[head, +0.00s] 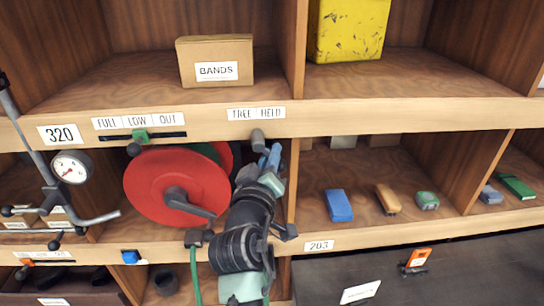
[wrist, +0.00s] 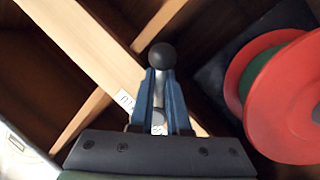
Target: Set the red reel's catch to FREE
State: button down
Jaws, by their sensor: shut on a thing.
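The red reel (head: 165,190) hangs in the middle compartment under the upper shelf, with a dark crank on its front. It also shows at the right of the wrist view (wrist: 285,115). Its catch has a dark ball knob (head: 258,137) just below the FREE/HELD label (head: 256,113), near the middle of the label; I cannot tell which setting it is at. My gripper (head: 270,155) is right below the knob. In the wrist view, the blue fingers of my gripper (wrist: 161,75) are shut on the catch, with its ball knob (wrist: 162,55) at their tips.
A green slider (head: 140,136) sits under the FULL/LOW/OUT label left of the catch. A gauge (head: 70,167) with lever handles stands at far left. A wooden divider (head: 292,185) is close right of my gripper. Blue (head: 338,205) and tan (head: 387,198) blocks lie beyond it.

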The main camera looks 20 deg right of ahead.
jog(key=shift+w+a+r+m+g+y+b, duration=0.2)
jog(key=shift+a+m+y+b, duration=0.65)
jog(key=shift+m, duration=1.45)
jog(key=shift+w+a+f+m+g+y+b, duration=0.2)
jog(key=shift+a+m+y+b, duration=0.65)
jog(key=shift+m, duration=1.45)
jog(key=shift+w+a+r+m+y+b, duration=0.1)
jog(key=shift+w+a+m+y+b, duration=0.2)
jog(key=shift+a+m+y+b, duration=1.3)
jog(key=shift+d+m+h+p, duration=0.6)
jog(key=shift+d+m+p, duration=0.25)
jog(key=shift+p, duration=0.2)
jog(key=c, duration=0.9)
grip_release()
jog(key=shift+s, duration=0.1)
